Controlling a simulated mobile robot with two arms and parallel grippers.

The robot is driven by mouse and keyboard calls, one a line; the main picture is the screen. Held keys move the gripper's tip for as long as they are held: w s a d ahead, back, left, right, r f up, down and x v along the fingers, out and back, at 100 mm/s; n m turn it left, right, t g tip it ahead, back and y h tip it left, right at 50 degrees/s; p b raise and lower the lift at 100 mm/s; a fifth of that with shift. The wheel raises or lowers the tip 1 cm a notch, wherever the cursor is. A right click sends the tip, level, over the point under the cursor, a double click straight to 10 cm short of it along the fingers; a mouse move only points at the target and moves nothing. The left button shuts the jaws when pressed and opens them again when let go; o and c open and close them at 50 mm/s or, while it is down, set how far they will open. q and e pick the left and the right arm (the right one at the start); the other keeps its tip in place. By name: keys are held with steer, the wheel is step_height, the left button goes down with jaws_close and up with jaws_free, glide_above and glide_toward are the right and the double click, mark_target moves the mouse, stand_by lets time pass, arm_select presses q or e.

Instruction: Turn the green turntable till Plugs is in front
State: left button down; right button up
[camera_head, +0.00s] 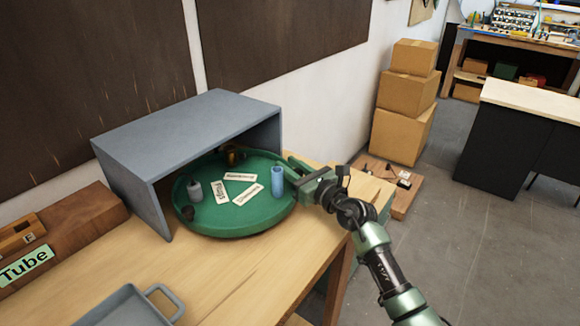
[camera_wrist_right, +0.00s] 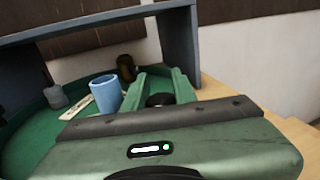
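The green turntable (camera_head: 240,222) sits on the wooden table, partly under a grey shelf. Labels lie on it: the Plugs label (camera_head: 222,192) is left of the middle, and two more lie to its right, too small to read surely. A blue cylinder (camera_head: 278,181) stands near the right rim, a grey one (camera_head: 194,190) at the left. My right gripper (camera_head: 292,172) is at the turntable's right rim, beside the blue cylinder. In the right wrist view its fingers (camera_wrist_right: 160,84) are apart, with a dark round thing between them that I cannot identify. My left gripper is out of view.
The grey shelf (camera_head: 190,115) covers the turntable's back and left. Cardboard boxes (camera_head: 401,135) stand at the right. Bare tabletop lies before the turntable.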

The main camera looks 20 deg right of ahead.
jaws_close()
stand_by(1.2)
